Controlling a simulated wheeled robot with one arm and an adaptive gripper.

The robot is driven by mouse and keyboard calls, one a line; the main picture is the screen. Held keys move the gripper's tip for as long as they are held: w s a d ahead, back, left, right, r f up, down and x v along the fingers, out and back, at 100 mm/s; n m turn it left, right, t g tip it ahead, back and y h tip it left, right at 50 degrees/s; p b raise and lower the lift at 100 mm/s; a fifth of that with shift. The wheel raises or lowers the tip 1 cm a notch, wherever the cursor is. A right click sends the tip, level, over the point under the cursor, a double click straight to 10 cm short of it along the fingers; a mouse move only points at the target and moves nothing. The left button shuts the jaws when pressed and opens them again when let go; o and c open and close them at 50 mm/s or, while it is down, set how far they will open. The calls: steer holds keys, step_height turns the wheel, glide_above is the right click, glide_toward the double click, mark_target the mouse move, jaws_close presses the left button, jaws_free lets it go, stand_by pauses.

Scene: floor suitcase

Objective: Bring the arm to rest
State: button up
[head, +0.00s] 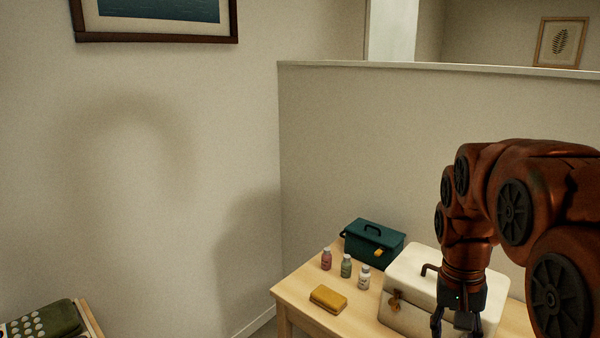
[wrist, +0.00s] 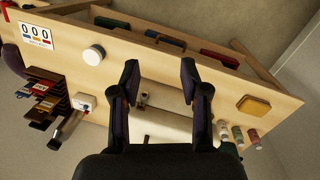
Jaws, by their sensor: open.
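My arm hangs down at the right of the head view, bent, with my gripper (head: 456,324) low in front of the cream box (head: 405,284) on the table. In the wrist view my gripper (wrist: 160,80) is open, its two dark fingers apart with nothing between their tips. The cream box (wrist: 165,124) shows beyond and between the fingers there. Its handle and brass latch show in the head view. I cannot tell how far the fingers are from the box. The lower fingertips are near the picture's bottom edge in the head view.
The wooden table (head: 300,293) also holds a teal box (head: 374,243), three small bottles (head: 346,265) and a yellow case (head: 328,299). A half wall (head: 370,150) stands behind. The wrist view shows a card with zeros (wrist: 36,36) and a dark rack (wrist: 45,95).

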steer(key=s+a+f+n, duration=0.1)
steer(key=s+a, duration=0.1)
steer(key=s, duration=0.4)
steer(key=s+a+f+n+p, duration=0.1)
steer(key=s+a+n, duration=0.1)
steer(key=s, duration=0.5)
steer(key=s+a+f+n+p, duration=0.1)
steer(key=s+a+f, duration=0.1)
steer(key=s+a, duration=0.2)
steer(key=shift+s+a+n+y, duration=0.15)
steer(key=shift+s+n+y, duration=0.2)
steer(key=shift+s, duration=0.9)
